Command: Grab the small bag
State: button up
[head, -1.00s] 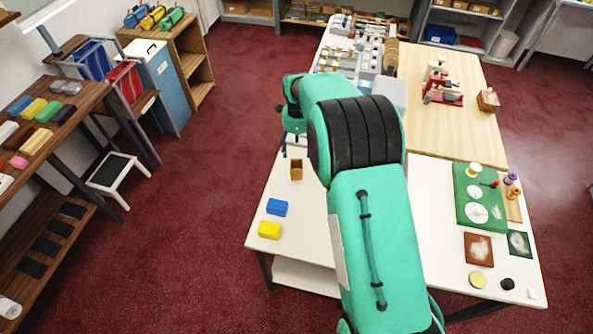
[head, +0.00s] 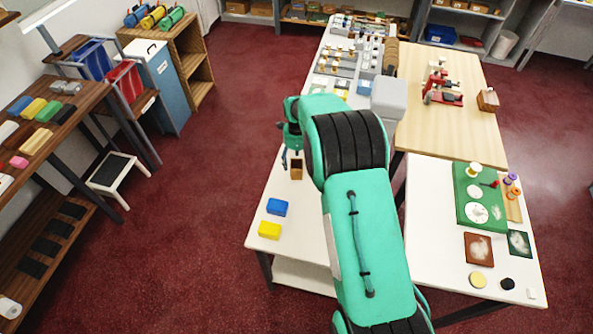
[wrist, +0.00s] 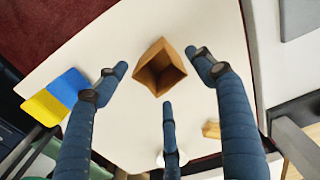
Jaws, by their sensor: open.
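The small bag (wrist: 158,70) is a brown, open-topped paper bag standing on the white table. In the wrist view it lies between and just beyond my spread fingers, with its dark opening facing the camera. In the head view the small bag (head: 296,169) stands near the table's left edge. My gripper (wrist: 160,82) is open, with dark blue fingers around the bag's sides and no clear contact. In the head view my gripper (head: 290,158) hangs just above and beside the bag, its fingers partly hidden by my own wrist.
A blue block (head: 277,207) and a yellow block (head: 270,230) sit nearer on the same white table (head: 292,250). A grey box (head: 389,97) and trays of small items stand toward the back. Red floor lies open to the left.

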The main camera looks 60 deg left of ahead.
jog(key=shift+f, duration=0.15)
jog(key=shift+a+f, duration=0.1)
jog(key=shift+f, duration=2.4)
jog(key=c, duration=0.9)
